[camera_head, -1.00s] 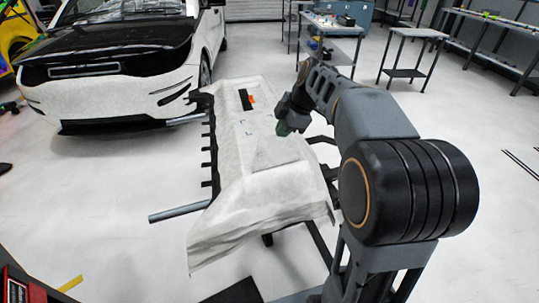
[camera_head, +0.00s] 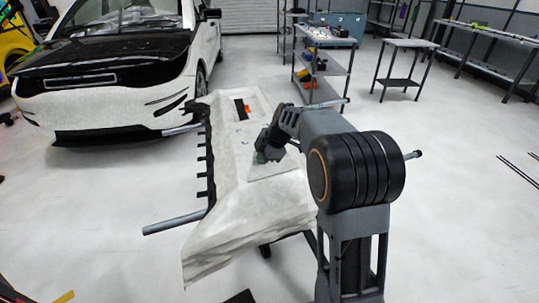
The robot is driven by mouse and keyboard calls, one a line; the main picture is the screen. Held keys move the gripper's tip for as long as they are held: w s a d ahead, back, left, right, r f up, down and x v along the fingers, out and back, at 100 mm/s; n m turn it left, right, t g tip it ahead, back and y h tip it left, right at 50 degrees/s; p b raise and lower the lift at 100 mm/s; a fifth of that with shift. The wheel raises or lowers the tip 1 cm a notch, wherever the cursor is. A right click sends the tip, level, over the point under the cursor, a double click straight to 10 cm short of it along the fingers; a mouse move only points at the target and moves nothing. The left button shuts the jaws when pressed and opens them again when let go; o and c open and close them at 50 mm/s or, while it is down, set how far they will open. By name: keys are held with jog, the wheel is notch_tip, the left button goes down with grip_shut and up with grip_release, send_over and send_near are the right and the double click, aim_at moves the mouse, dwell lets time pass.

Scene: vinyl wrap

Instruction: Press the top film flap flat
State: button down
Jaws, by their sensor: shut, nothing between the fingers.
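A long panel on a stand is covered in white film (camera_head: 225,150) and runs away from me in the middle of the view. The film hangs in loose, wrinkled folds (camera_head: 222,240) at the near end. A flatter, squarish area (camera_head: 285,166) shows on the film to the right of my gripper. Which part is the top flap I cannot tell for sure. My gripper (camera_head: 261,157) is shut and empty. It points down at the middle of the panel, over or on the film; contact is too small to tell. My wrist hides part of the panel's right edge.
A dark slot with an orange item (camera_head: 246,109) lies at the panel's far end. A metal bar (camera_head: 175,222) sticks out left. A white car (camera_head: 115,110) stands at back left, a tool cart (camera_head: 325,60) and side table (camera_head: 405,65) behind.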

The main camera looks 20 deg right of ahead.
jog(key=shift+w+f, duration=0.25)
jog(key=shift+w, duration=0.05)
jog(key=shift+r+p, duration=0.1)
jog(key=shift+p, duration=0.2)
jog(key=shift+w+a+g+p, duration=0.1)
jog(key=shift+w+g+p, duration=0.05)
jog(key=shift+g+p, duration=0.15)
jog(key=shift+w, duration=0.15)
jog(key=shift+p, duration=0.3)
jog(key=shift+w+g+p, duration=0.45)
jog(key=shift+g+p, duration=0.25)
jog(key=shift+p, duration=0.2)
